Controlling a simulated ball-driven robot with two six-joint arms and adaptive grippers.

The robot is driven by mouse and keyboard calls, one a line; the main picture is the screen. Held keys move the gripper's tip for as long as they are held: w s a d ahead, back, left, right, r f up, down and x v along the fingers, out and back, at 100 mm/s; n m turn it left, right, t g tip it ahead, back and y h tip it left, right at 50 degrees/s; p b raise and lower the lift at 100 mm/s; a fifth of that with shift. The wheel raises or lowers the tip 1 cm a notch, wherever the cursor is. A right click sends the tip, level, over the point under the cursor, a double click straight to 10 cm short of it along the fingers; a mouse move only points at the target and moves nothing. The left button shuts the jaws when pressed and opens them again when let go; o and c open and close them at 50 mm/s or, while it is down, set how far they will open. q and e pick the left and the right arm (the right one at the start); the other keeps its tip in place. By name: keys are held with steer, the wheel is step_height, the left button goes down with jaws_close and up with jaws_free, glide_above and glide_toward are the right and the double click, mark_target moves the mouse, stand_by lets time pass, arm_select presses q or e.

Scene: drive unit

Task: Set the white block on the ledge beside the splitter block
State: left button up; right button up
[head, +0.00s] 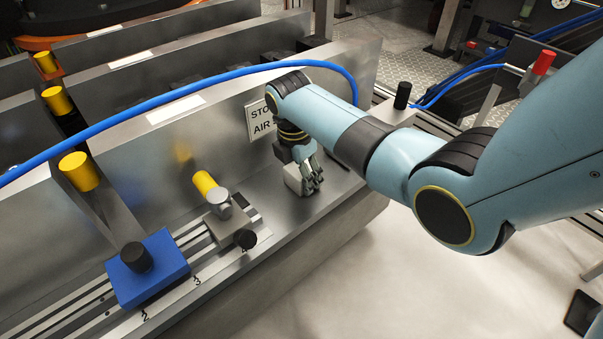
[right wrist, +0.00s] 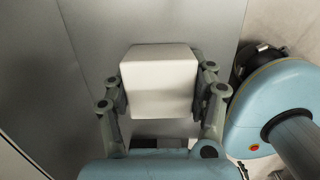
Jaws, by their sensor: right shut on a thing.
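My right gripper (head: 308,182) is shut on the white block (head: 293,179), close over the right part of the metal ledge (head: 270,236). In the right wrist view the white block (right wrist: 160,80) sits between the two fingers of the gripper (right wrist: 162,88). I cannot tell whether its underside touches the ledge. Left of it, on the rails, are a grey block (head: 229,232) with a yellow-capped fitting and a black knob, and a blue block (head: 150,270) with a black knob. No label shows which is the splitter block. My left gripper is out of view.
A sloped metal wall (head: 130,170) with a sign (head: 261,121) rises behind the ledge. A blue hose (head: 190,93) arches above it. Yellow cylinders (head: 79,171) stand at the left. Bare ledge lies between the white block and the grey block; open floor (head: 370,270) lies in front.

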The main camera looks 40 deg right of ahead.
mark_target(297, 171)
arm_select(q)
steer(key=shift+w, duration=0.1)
arm_select(e)
steer(key=o, duration=1.6)
steer(key=shift+o, duration=0.2)
steer(key=shift+r, duration=0.2)
step_height(297, 171, up, 3)
steer(key=shift+a+r+p, duration=0.1)
steer(key=shift+a+p, duration=0.05)
steer(key=shift+p, duration=0.75)
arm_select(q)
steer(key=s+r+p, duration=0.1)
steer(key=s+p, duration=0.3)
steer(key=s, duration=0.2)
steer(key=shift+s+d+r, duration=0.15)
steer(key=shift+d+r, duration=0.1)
arm_select(e)
step_height(297, 171, up, 8)
steer(key=a, duration=0.1)
steer(key=shift+r, duration=0.25)
steer(key=shift+s, duration=0.1)
